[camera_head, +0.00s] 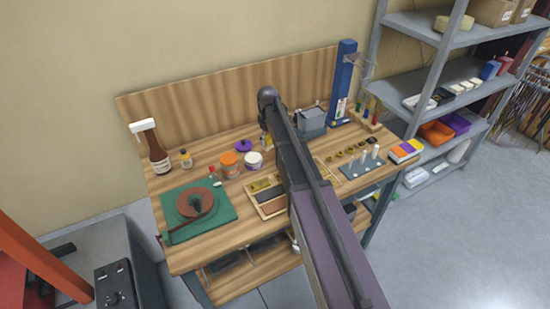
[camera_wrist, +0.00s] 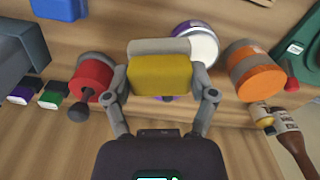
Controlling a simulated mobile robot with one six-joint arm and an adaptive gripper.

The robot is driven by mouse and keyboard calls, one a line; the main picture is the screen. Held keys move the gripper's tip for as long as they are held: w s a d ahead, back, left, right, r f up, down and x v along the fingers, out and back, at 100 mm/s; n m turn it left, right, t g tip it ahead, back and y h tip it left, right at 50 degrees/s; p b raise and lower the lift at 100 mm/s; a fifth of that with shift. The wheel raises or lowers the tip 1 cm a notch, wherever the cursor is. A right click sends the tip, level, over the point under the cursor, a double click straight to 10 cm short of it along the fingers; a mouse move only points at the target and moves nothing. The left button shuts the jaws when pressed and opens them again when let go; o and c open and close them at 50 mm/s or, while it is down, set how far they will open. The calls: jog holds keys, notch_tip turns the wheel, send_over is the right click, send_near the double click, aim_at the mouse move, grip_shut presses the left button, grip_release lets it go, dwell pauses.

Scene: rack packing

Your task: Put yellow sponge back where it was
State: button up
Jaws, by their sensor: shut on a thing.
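In the wrist view my gripper (camera_wrist: 162,85) is shut on the yellow sponge (camera_wrist: 160,75), which has a grey strip along its upper side. A finger presses on each end of the sponge. The sponge is in front of the wooden worktop, and I cannot tell whether it touches anything below. In the head view my arm crosses the middle of the workbench (camera_head: 210,253) and hides most of the gripper area. A small yellow patch shows beside the arm there, but I cannot tell whether it is the sponge.
In the wrist view a red jar (camera_wrist: 92,78) is left of the gripper; a white-topped jar (camera_wrist: 198,42) and an orange jar (camera_wrist: 255,70) are to its right. In the head view a green mat (camera_head: 226,206) and brown bottle (camera_head: 157,158) are left; a grey shelf rack (camera_head: 428,75) stands right.

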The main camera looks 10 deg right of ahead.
jog(key=shift+w+a, duration=0.15)
jog(key=s+f+m+b, duration=0.1)
jog(key=s, duration=0.4)
jog(key=s+d+f+m+b, duration=0.1)
jog(key=s, duration=0.4)
jog(key=s+d+f+m+b, duration=0.1)
jog(key=s+f+b, duration=0.1)
jog(key=s, duration=0.3)
jog(key=shift+s+d+m, duration=0.1)
jog(key=shift+d+m, duration=0.1)
jog(key=shift+m, duration=0.1)
jog(key=w, duration=0.5)
jog(key=w+d+f+b, duration=0.1)
jog(key=w, duration=0.3)
jog(key=w+d, duration=0.1)
jog(key=w, duration=0.4)
jog(key=shift+w+f, duration=0.2)
jog(key=shift+w, duration=0.1)
jog(key=shift+w, duration=0.1)
